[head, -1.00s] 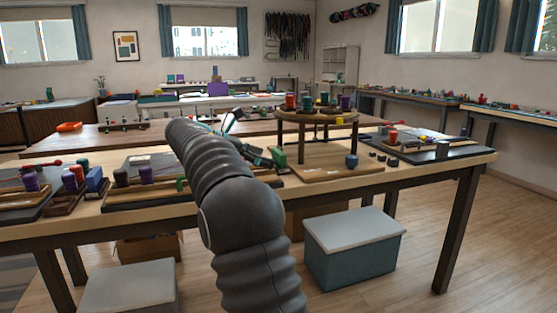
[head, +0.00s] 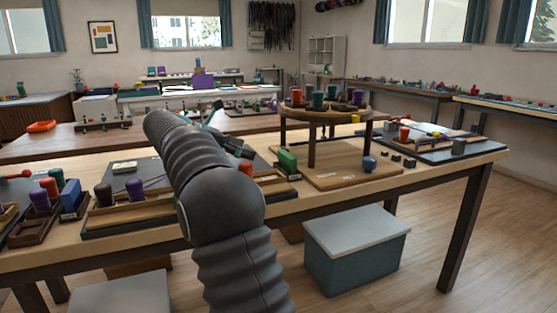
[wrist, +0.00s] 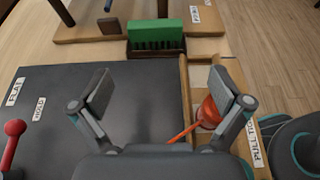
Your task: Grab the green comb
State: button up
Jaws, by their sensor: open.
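The green comb (head: 287,161) stands upright in the head view, just right of my gripper (head: 236,146) on the near table. In the wrist view the green comb (wrist: 155,34) sits teeth down in a dark slotted holder at the top, beyond the fingertips. My gripper (wrist: 163,91) is open and empty there, its two fingers spread wide above a dark mat. The comb is ahead of the fingers, apart from them. In the head view my arm hides part of the table and much of the gripper.
A round raised stand (head: 325,113) with several spools is right of the comb. In the wrist view a red spool (wrist: 208,112) with an orange cord lies in a wooden tray by the right finger. A red-knobbed lever (wrist: 14,129) is at the left.

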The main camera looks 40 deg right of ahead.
aim_at(283, 158)
jog(key=shift+w, duration=0.2)
jog(key=shift+w+d+f, duration=0.1)
jog(key=shift+d+f, duration=0.05)
jog(key=shift+d, duration=0.05)
jog(key=x, duration=0.6)
jog(key=b+x, duration=0.1)
jog(key=x, duration=0.6)
jog(key=shift+d, duration=0.3)
jog(key=c, duration=0.8)
